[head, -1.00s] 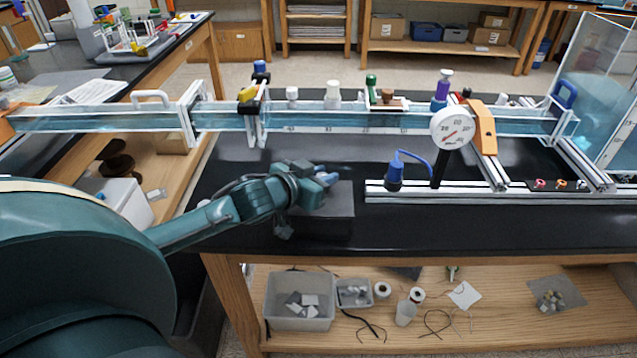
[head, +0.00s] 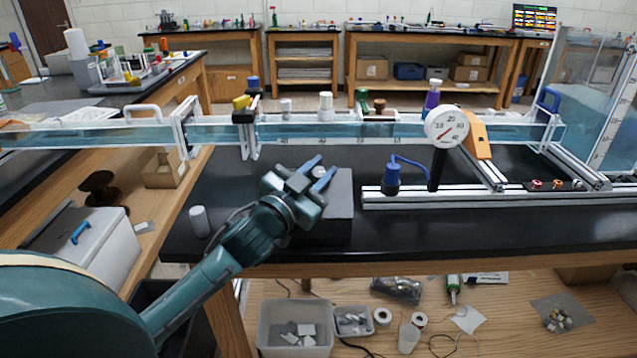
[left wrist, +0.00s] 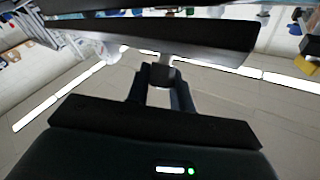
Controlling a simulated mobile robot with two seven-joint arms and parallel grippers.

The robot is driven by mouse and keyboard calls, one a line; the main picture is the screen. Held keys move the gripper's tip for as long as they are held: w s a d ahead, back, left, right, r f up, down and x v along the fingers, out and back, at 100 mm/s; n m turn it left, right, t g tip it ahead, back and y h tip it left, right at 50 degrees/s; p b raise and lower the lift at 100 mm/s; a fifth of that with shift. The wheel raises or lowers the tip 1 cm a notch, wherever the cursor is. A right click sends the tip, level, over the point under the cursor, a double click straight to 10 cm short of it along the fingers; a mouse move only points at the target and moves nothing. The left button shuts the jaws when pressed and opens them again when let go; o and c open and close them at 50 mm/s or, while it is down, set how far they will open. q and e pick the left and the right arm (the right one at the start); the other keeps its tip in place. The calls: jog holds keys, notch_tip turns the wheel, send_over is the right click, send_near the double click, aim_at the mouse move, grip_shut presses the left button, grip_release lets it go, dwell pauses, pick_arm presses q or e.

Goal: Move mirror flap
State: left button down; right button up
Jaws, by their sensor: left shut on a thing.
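A flat dark grey panel (head: 340,205), which I take to be the mirror flap, shows on the black bench partly behind my left gripper. My left gripper (head: 320,172) is at the panel's upper left, its blue fingers pointing up and right. A small pale knob (head: 318,172) shows between the fingers. I cannot tell how the knob joins the slab. My right gripper is not in view.
A long water channel (head: 215,133) runs behind. A round dial gauge (head: 446,126), a blue-capped probe (head: 391,180) and an aluminium rail (head: 500,198) stand to the right. A grey cylinder (head: 199,222) stands on the bench at left. Bare bench (head: 450,230) lies in front of the rail.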

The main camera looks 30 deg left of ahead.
pick_arm(q)
jog(key=shift+s+d, duration=0.1)
jog(key=shift+r, duration=0.1)
dwell(0.4)
jog(key=c, duration=1.2)
grip_release()
jog(key=shift+s, duration=0.15)
